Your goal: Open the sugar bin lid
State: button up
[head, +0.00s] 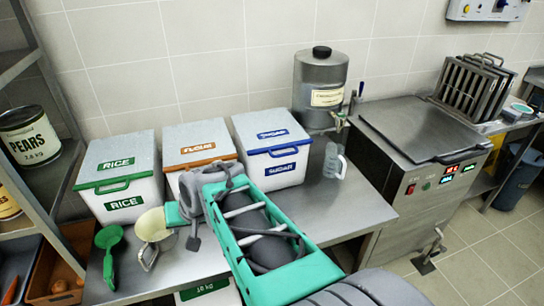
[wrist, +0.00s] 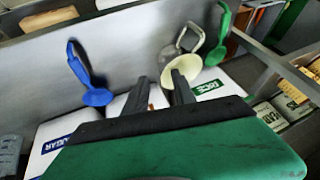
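The sugar bin (head: 282,172) is the rightmost of three white bins on the steel counter, with a blue label and a blue front handle. Its white lid (head: 265,127) lies shut on top. In the wrist view part of the sugar bin (wrist: 62,135) shows at the lower left, behind my gripper body. My gripper (wrist: 162,88) is open and empty, with its two dark fingers apart. In the head view my arm reaches in front of the flour and sugar bins; the fingertips are hard to make out there. My gripper appears apart from the sugar handle.
The rice bin (head: 120,175) and flour bin (head: 198,143) stand left of the sugar bin. A steel dispenser (head: 320,85) and clear jug (head: 335,162) stand right. Green (head: 108,245), cream (head: 153,225) and blue (wrist: 92,82) scoops lie in front. Shelving (head: 45,190) bounds the left.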

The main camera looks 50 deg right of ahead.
jog(key=w+d+f+m+t+h+b, duration=0.1)
jog(key=w+d+f+m+t+b, duration=0.15)
jog(key=d+m, duration=0.75)
jog(key=m+t+h+b, duration=0.1)
jog(key=m+t+h, duration=0.4)
jog(key=m+h, duration=0.3)
send_near(285, 155)
jog(key=w+d+y, duration=0.1)
jog(key=w+d, duration=0.1)
jog(key=w, duration=0.1)
jog(key=x, duration=0.7)
jog(key=shift+s+d+f+p, duration=0.1)
jog(key=shift+d+f+p, duration=0.05)
jog(key=shift+p, duration=0.15)
grip_shut()
